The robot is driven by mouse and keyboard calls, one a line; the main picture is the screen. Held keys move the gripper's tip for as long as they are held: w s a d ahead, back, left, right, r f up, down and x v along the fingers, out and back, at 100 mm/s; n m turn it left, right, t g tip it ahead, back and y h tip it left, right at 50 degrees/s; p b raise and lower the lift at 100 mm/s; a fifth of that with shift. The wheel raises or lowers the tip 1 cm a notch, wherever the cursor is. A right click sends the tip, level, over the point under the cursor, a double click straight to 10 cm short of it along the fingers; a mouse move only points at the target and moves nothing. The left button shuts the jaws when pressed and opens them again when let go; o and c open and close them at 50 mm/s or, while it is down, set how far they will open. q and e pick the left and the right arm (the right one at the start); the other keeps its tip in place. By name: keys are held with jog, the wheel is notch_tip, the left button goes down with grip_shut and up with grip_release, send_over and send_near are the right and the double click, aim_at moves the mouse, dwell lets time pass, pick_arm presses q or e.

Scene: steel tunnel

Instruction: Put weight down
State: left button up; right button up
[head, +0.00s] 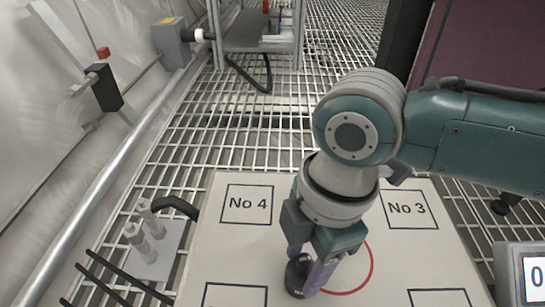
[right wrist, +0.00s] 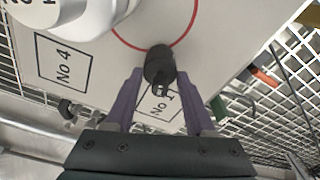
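A small black weight (head: 298,276) is at the white board (head: 232,256), by the left edge of a red circle (head: 369,268). My right gripper (head: 308,280) points down over it, with purple fingers on either side. In the right wrist view the weight (right wrist: 160,65) and its knob show between and just beyond the fingertips (right wrist: 158,80). Narrow gaps show on both sides of it, so the gripper looks open. The weight's underside is hidden, so I cannot tell for sure that it rests on the board. My left gripper is not in view.
The board has squares marked No 4 (head: 249,204) and No 3 (head: 407,208). A digital display (head: 533,277) stands at the right edge. Grey pegs (head: 140,240) stand on a plate at left. A white rounded object (right wrist: 50,12) is close in the right wrist view.

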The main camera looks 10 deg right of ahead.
jog(key=o, duration=0.4)
jog(key=shift+o, duration=0.2)
notch_tip(320, 180, up, 12)
jog(key=d+p, duration=0.1)
jog(key=p, duration=0.9)
jog(key=s+a+r+m+t+y, duration=0.2)
jog(key=s+a+m, duration=0.3)
jog(key=s+m, duration=0.15)
jog(key=s+d+r+m+t+h, duration=0.1)
jog(key=s+d+m, duration=0.2)
jog(key=d+m, duration=0.2)
jog(key=s+d+r+m+h, duration=0.1)
jog(key=s+d+m+h, duration=0.1)
jog(key=d+m, duration=0.3)
jog(key=d, duration=0.3)
jog(key=shift+s+r+m+t, duration=0.35)
jog(key=shift+s+r+t, duration=0.05)
jog(key=shift+d, duration=0.1)
